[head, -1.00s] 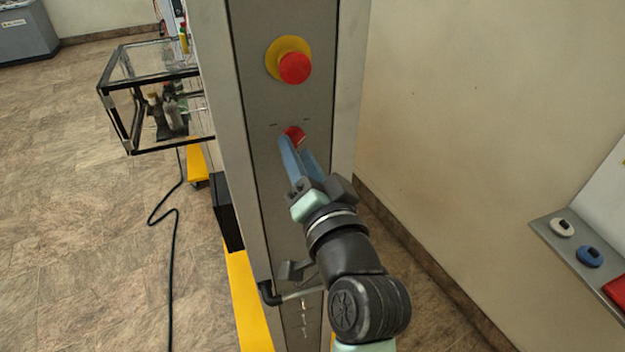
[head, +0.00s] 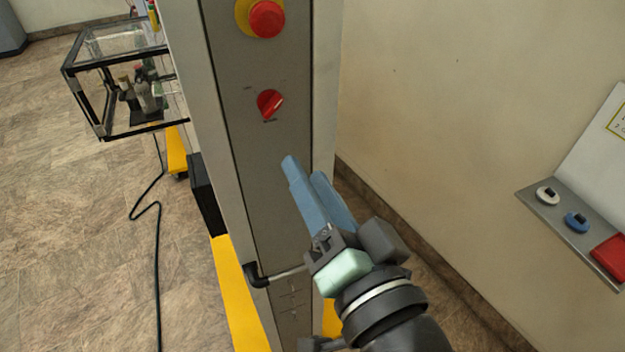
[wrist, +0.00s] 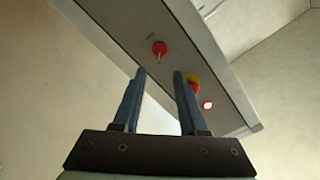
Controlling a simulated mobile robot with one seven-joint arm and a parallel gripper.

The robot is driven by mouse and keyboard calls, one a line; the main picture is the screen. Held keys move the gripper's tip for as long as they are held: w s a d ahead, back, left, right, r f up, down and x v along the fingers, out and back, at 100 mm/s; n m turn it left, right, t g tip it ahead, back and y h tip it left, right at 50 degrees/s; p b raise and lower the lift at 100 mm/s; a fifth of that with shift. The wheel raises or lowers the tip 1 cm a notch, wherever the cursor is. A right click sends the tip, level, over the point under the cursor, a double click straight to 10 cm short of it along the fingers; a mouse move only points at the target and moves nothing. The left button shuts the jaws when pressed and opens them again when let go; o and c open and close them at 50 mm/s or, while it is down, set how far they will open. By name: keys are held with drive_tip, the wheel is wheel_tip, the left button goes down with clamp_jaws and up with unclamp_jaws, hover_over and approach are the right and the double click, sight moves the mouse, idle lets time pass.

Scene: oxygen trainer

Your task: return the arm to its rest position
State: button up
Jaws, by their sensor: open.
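My gripper (head: 305,168) is open and empty, with two blue fingers. In the head view it is below and to the right of the red rotary knob (head: 270,104), clear of it. The knob is on the grey front of the tall cabinet (head: 245,150), its handle turned at a slant. In the wrist view the open fingers (wrist: 158,75) show with a gap between them. The red knob (wrist: 159,48) shows beyond their tips, apart from them.
A red emergency button (head: 267,19) on a yellow ring is above the knob. A black bent handle (head: 256,275) is low on the cabinet. A glass-walled case (head: 115,85) is at left. A wall shelf (head: 545,215) holds small items at right. Open floor lies left.

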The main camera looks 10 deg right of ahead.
idle(0.3)
drive_tip(key=s+a+r+n+t+h+b, duration=0.1)
drive_tip(key=r+t, duration=0.4)
drive_tip(key=r, duration=0.7)
drive_tip(key=s+a+r+n+t+h+b, duration=0.1)
drive_tip(key=a+r+n+t+h+b, duration=0.1)
drive_tip(key=r, duration=1.1)
drive_tip(key=n+t+h+b, duration=0.1)
drive_tip(key=n+t+b, duration=0.1)
drive_tip(key=n+t, duration=0.1)
drive_tip(key=shift+s+a+h, duration=0.25)
drive_tip(key=shift+a+h, duration=0.05)
drive_tip(key=shift+a, duration=0.05)
